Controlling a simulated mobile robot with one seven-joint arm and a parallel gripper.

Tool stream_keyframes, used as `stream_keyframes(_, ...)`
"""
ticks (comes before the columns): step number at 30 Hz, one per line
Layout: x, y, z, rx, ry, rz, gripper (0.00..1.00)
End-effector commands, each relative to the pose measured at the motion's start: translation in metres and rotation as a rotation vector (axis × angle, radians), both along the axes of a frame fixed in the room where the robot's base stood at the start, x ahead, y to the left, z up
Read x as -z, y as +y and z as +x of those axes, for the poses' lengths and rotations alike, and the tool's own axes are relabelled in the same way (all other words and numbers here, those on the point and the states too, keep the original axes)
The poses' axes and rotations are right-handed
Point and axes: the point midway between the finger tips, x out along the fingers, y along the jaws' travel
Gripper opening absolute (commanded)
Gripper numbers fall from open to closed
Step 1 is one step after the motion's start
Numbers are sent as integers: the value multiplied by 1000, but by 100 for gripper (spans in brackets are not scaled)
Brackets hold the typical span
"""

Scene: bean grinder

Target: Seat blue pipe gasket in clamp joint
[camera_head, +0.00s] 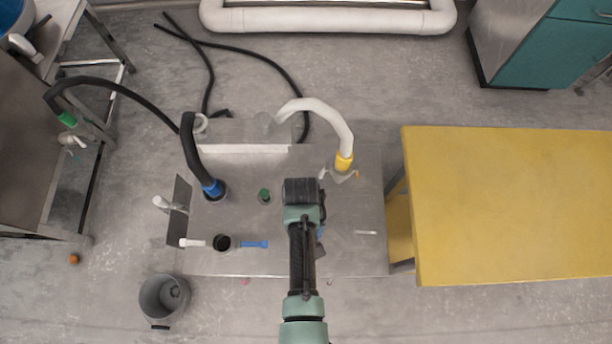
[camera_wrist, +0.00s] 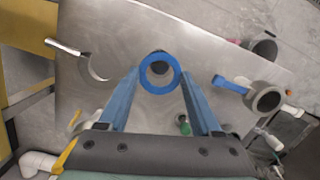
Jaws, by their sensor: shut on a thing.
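The blue pipe gasket (camera_wrist: 160,73) is a ring held between the tips of my gripper (camera_wrist: 160,78) in the wrist view. My gripper is shut on it, with a blue finger on each side. A dark grey round shape (camera_wrist: 158,54) shows just behind the ring's upper edge; I cannot tell whether the ring touches it. Left of the ring lie a curved metal edge (camera_wrist: 97,69) and a pale handle (camera_wrist: 64,47), which look like an open clamp joint. The handle also shows in the head view (camera_head: 366,232).
The grey metal bench (camera_head: 265,262) carries a grey port with a blue handle (camera_head: 254,244), a green-topped fitting (camera_head: 264,197), a black hose with blue collar (camera_head: 212,188) and a white pipe with yellow collar (camera_head: 344,162). A yellow table (camera_head: 510,200) stands right.

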Motion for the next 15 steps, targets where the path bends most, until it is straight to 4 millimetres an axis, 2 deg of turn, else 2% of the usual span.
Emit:
stream_keyframes(1, 10, 0, 0, 0, 0, 0, 14)
stream_keyframes(6, 24, 0, 0, 0, 1, 0, 14)
stream_keyframes(15, 30, 0, 0, -1, 0, 0, 14)
